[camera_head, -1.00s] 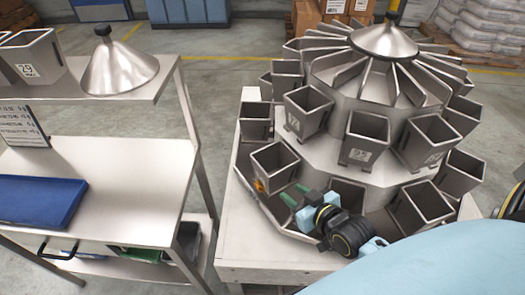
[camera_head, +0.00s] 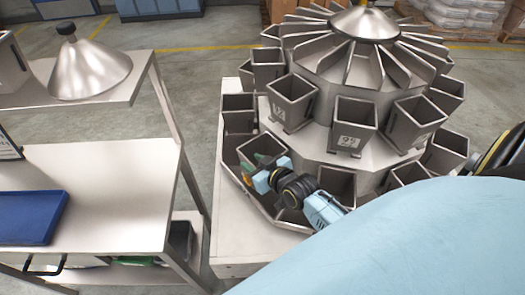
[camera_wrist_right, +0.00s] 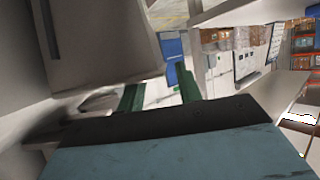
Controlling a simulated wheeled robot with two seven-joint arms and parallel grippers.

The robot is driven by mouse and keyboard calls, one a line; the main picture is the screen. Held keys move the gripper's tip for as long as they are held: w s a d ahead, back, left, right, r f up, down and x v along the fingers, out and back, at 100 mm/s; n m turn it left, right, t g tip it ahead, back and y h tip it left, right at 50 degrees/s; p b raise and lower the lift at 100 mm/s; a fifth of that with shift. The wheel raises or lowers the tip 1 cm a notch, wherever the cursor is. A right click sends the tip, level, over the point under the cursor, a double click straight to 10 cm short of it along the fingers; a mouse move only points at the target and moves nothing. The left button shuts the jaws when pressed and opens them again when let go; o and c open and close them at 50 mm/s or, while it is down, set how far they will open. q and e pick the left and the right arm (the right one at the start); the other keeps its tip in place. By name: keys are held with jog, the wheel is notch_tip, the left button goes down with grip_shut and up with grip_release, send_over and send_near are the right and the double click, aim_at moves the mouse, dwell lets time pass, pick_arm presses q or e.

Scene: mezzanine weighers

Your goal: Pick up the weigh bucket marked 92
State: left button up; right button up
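My right gripper (camera_head: 255,172) is at the lower ring of the steel weigher, its green fingers beside the front-left lower bucket (camera_head: 264,147). In the right wrist view the green fingers (camera_wrist_right: 160,92) are apart with nothing between them. A grey steel bucket wall (camera_wrist_right: 100,45) fills the upper left there, beside the fingers. I cannot read a number on the lower bucket; an orange patch shows near the fingers. An upper-ring bucket (camera_head: 349,118) has a two-digit label too small to read surely. Another (camera_head: 289,104) to its left is also labelled. My left gripper is out of view.
A steel bench (camera_head: 100,190) with a blue tray (camera_head: 28,215) stands at left. Its upper shelf holds a steel cone (camera_head: 90,68). A floor gap separates bench and weigher.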

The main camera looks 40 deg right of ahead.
aim_at(248, 160)
jog(key=x, duration=0.3)
jog(key=shift+w+a, duration=0.15)
jog(key=shift+w, duration=0.05)
grip_shut()
jog(key=shift+s+a, duration=0.1)
dwell(1.1)
